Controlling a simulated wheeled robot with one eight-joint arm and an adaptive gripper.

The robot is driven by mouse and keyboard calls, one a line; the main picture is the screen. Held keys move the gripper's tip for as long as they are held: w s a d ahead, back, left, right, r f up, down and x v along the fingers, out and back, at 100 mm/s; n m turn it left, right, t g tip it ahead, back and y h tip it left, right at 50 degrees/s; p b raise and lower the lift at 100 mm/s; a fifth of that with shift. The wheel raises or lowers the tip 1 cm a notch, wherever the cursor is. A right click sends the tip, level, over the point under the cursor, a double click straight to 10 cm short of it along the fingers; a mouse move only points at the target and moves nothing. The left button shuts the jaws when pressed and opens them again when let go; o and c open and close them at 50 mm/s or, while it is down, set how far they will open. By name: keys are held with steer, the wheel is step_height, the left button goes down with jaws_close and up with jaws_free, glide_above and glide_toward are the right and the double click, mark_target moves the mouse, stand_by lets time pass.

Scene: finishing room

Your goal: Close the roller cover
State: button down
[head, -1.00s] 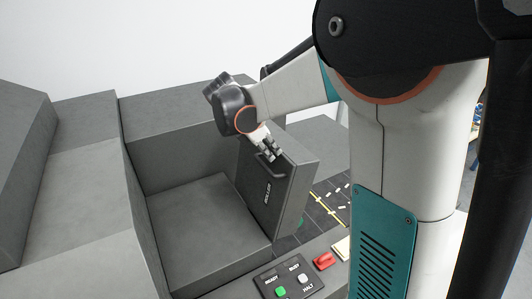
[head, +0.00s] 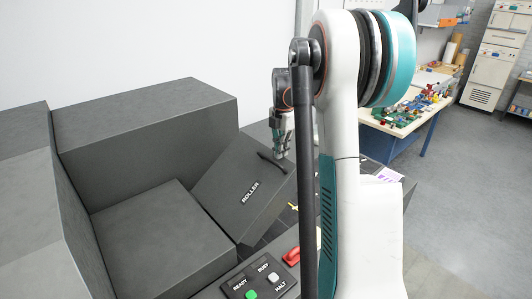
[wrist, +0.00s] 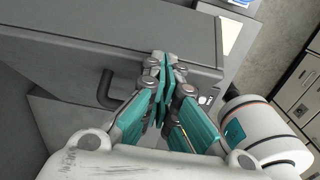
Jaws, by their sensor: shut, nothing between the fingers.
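The roller cover (head: 225,178) is a thick dark grey panel with white "ROLLER" lettering and a black bar handle (head: 270,162). It stands tilted in the head view, swung away from the grey machine housing, whose recess shows open beside it. In the wrist view, the cover (wrist: 110,50) fills the upper left, and its handle (wrist: 105,90) is left of my fingers. My gripper (head: 281,155) is shut and empty, beside the cover's upper edge near the handle. Its closed fingertips also show in the wrist view (wrist: 163,60). I cannot tell whether they touch the cover.
A control panel (head: 260,281) with a green READY button and HALT button is at the front, with a red part (head: 291,256) beside it. The grey housing (head: 145,118) rises behind the recess. A blue-edged worktable (head: 400,130) with coloured parts is at the back right. Open floor lies beyond.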

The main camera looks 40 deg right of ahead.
steer(key=d+f+b, duration=0.1)
steer(key=f, duration=0.1)
steer(key=d+f+b, duration=0.1)
steer(key=d+f, duration=0.1)
steer(key=f, duration=0.1)
steer(key=d+f+b, duration=0.1)
steer(key=f+b, duration=0.1)
steer(key=f, duration=0.1)
steer(key=shift+d, duration=0.4)
step_height(320, 180, down, 10)
steer(key=d+b, duration=0.2)
steer(key=b, duration=0.3)
steer(key=shift+d+f, duration=0.15)
steer(key=shift+d, duration=0.25)
